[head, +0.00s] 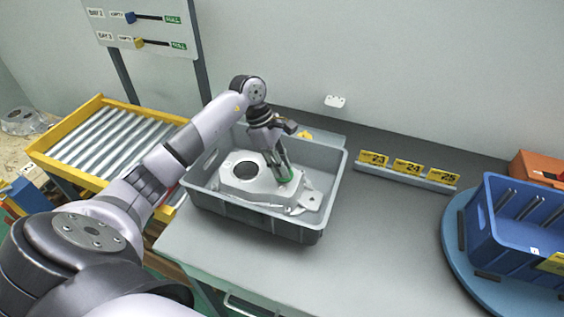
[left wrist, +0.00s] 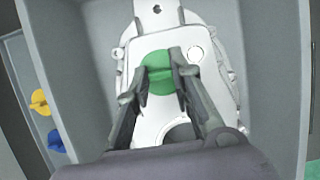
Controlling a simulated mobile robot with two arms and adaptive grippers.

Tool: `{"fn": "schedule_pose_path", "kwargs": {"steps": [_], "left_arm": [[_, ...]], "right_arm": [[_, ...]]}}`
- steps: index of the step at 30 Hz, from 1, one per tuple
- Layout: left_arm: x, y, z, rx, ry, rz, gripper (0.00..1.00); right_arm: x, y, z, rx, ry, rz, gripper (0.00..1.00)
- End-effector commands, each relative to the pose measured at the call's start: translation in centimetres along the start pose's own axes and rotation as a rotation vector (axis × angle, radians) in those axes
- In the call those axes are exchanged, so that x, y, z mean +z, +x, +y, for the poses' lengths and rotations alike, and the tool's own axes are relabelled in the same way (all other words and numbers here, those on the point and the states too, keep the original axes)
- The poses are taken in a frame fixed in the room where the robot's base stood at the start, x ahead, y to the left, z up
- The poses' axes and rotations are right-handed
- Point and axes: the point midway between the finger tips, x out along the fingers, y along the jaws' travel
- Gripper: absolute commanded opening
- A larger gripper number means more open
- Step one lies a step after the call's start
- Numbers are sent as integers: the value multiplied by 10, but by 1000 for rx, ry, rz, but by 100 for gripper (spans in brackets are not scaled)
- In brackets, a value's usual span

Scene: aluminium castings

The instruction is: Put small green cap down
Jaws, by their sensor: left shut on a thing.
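The small green cap (left wrist: 158,72) is between the fingertips of my left gripper (left wrist: 160,75) in the left wrist view. In the head view my left gripper (head: 281,172) points down into the grey crate (head: 265,220), and a bit of the green cap (head: 287,178) shows at its tips. The gripper is shut on the cap. The cap is over a pale aluminium casting (head: 248,188) lying in the crate; whether it touches the casting I cannot tell. The casting has a large dark round hole beside the cap. My right gripper is not in view.
The grey crate's walls stand around the casting and gripper. Number plates (head: 408,168) stand on the bench to the right. A blue bin (head: 515,225) sits on a round blue turntable further right. The bench between is clear. A roller conveyor (head: 110,140) is at left. Yellow (left wrist: 40,102) and blue (left wrist: 56,141) caps lie outside the crate.

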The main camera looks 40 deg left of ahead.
Motion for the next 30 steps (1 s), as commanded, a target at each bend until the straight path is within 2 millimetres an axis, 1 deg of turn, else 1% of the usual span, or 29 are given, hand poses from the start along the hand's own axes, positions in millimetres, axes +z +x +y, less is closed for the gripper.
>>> {"fn": "schedule_pose_path", "kwargs": {"steps": [5, 12, 13, 21, 30], "left_arm": [[0, 0, 0, 0, 0, 0, 3], [-3, 7, 0, 0, 0, 0, 3], [-2, 6, 0, 0, 0, 0, 22], [-2, 5, 0, 0, 0, 0, 40], [-2, 5, 0, 0, 0, -1, 41]], "right_arm": [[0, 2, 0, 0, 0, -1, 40], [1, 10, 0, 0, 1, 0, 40], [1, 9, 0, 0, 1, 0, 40], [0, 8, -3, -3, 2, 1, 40], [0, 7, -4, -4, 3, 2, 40]]}}
